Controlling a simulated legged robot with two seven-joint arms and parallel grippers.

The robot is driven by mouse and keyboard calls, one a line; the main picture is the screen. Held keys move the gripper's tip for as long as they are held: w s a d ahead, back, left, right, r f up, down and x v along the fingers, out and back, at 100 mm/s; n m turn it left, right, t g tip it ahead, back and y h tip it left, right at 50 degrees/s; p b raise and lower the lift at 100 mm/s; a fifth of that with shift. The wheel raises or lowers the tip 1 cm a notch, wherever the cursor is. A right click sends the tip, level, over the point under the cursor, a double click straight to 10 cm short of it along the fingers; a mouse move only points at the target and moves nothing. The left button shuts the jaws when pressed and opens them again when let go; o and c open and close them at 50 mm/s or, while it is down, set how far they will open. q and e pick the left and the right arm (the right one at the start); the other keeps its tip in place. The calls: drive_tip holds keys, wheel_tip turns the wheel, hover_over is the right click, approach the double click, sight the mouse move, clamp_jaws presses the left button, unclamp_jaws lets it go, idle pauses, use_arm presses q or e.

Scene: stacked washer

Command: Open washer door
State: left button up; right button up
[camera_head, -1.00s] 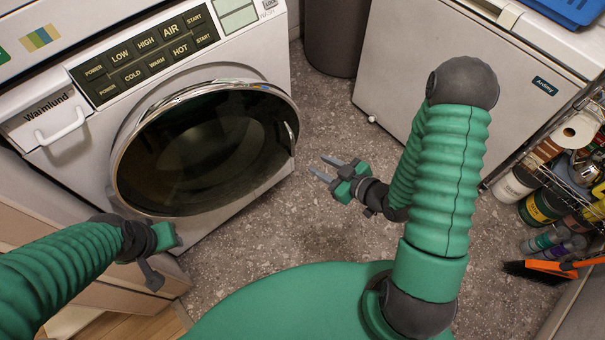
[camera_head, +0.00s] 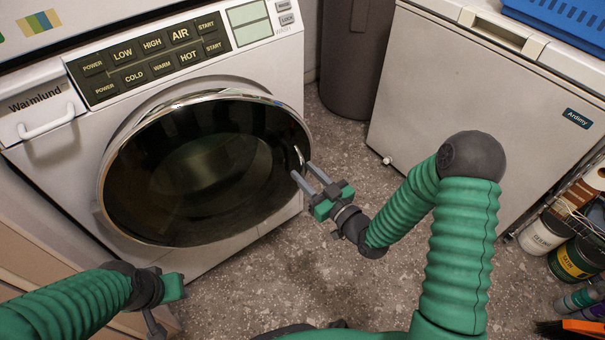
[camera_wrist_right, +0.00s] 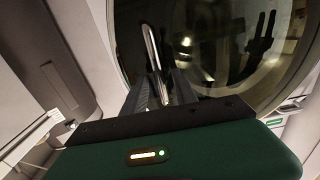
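The washer (camera_head: 60,160) stands at the left with its round dark-glass door (camera_head: 200,170) closed in a chrome rim. The small chrome door handle (camera_head: 299,155) is at the door's right edge; it also shows as an upright bar in the right wrist view (camera_wrist_right: 152,45). My right gripper (camera_head: 302,169) is open and empty, with its two parallel fingers pointing at the handle. The fingertips are very close to the handle's lower end; whether they touch it I cannot tell. My left gripper (camera_head: 168,290) is low in front of the washer, its fingers mostly hidden.
A detergent drawer (camera_head: 45,115) with a white handle and a control panel (camera_head: 145,58) are above the door. A dark bin (camera_head: 352,60) and a white chest freezer (camera_head: 470,90) stand to the right. Paint cans (camera_head: 575,258) are at the far right. Speckled floor lies between.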

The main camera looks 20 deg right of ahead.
drive_tip(key=shift+x, duration=0.95)
clamp_jaws()
drive_tip(key=shift+d, duration=0.1)
idle(0.6)
